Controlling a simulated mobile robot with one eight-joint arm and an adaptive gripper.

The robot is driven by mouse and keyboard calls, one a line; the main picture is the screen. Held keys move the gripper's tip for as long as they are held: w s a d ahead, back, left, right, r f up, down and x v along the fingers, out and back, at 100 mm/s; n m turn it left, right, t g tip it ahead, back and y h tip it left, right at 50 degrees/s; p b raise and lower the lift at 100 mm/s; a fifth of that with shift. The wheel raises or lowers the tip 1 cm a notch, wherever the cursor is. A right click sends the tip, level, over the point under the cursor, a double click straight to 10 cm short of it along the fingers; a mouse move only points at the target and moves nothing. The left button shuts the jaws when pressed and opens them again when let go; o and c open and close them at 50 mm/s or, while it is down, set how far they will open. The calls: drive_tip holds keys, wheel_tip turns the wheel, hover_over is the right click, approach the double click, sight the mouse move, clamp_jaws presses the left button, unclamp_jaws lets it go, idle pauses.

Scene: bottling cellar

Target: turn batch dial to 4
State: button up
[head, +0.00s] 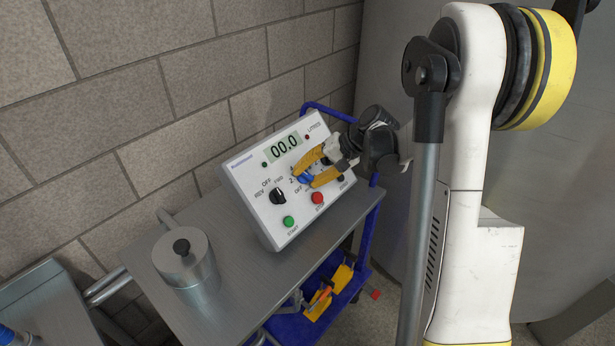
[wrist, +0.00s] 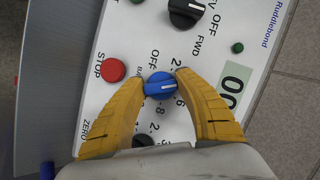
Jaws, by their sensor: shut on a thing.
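The batch dial (wrist: 158,84) is a blue knob with a white line on the tilted white control panel (head: 256,207). In the wrist view its line points right, towards my right finger, between the marks 2 and 6; the mark there is hidden by the finger. Part of the blue dial shows in the head view (head: 303,179) between my fingers. My gripper (head: 300,176) has yellow fingers, shut on the dial from both sides; it also shows in the wrist view (wrist: 159,76).
The panel has a black knob (head: 278,196), a green button (head: 289,221), a red stop button (head: 318,198) and a display (head: 285,147) reading 00.0. A metal canister (head: 187,266) stands left of it on the cart top (head: 245,271). A brick wall is behind.

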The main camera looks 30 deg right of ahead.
drive_tip(key=shift+m, duration=0.3)
drive_tip(key=o, duration=1.2)
drive_tip(key=v, duration=1.2)
